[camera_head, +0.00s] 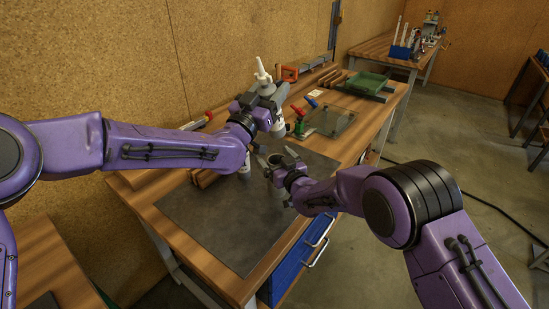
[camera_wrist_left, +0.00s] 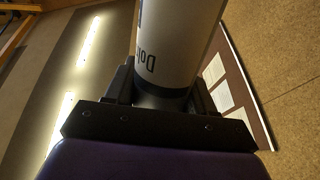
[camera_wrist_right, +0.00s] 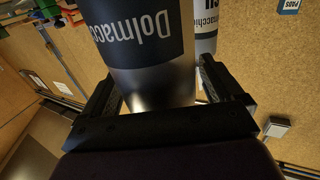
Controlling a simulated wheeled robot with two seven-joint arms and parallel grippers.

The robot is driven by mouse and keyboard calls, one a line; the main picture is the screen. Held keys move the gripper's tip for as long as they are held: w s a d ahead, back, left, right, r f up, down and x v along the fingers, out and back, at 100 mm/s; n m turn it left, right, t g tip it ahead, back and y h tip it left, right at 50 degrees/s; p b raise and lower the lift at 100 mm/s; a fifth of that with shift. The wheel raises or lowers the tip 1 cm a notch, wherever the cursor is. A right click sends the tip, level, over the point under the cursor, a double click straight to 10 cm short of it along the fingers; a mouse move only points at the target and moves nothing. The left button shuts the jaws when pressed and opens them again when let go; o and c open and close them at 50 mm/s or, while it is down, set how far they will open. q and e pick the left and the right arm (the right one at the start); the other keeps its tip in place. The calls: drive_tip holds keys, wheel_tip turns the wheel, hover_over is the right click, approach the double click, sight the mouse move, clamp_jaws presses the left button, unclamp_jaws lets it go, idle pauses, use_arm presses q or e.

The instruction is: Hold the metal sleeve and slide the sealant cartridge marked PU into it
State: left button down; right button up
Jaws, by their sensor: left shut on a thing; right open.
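My left gripper (camera_head: 270,107) is shut on a white cartridge (camera_head: 278,128), and its pale nozzle (camera_head: 261,68) points up. The left wrist view shows the cartridge (camera_wrist_left: 180,45) between the fingers, with only the start of a name readable; no PU mark is legible. The right wrist view shows the sleeve (camera_wrist_right: 145,85) with a dark "Dolmacc…" label. The held cartridge is above and apart from the sleeve.
Another white cylinder (camera_head: 245,166) stands behind the left forearm, partly hidden. A white cartridge (camera_wrist_right: 205,30) shows behind the sleeve in the right wrist view. The front of the mat (camera_head: 225,215) is clear.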

drive_tip(key=shift+w, duration=0.2)
use_arm(q)
drive_tip(key=shift+s+r, duration=0.1)
use_arm(e)
drive_tip(key=shift+s+a, duration=0.1)
drive_tip(key=shift+c, duration=0.6)
drive_tip(key=c, duration=1)
use_arm(q)
drive_tip(key=shift+w+d+r+g+y, duration=0.15)
drive_tip(key=shift+w+r+g+y, duration=0.15)
drive_tip(key=shift+g, duration=0.1)
drive_tip(key=w+d+g, duration=0.1)
drive_tip(key=w+d+m+g+h, duration=0.1)
drive_tip(key=shift+w+f+g, duration=0.1)
drive_tip(key=shift+f+g, duration=0.1)
drive_tip(key=shift+g, duration=0.1)
use_arm(e)
drive_tip(key=shift+r, duration=0.1)
use_arm(q)
drive_tip(key=shift+w+d+f+m+g, duration=0.1)
drive_tip(key=shift+w+f+m+g, duration=0.1)
drive_tip(key=shift+w+f+g, duration=0.25)
drive_tip(key=shift+w+f+m+g, duration=0.2)
drive_tip(key=shift+w+f, duration=0.1)
drive_tip(key=shift+f, duration=0.3)
drive_tip(key=shift+s, duration=0.1)
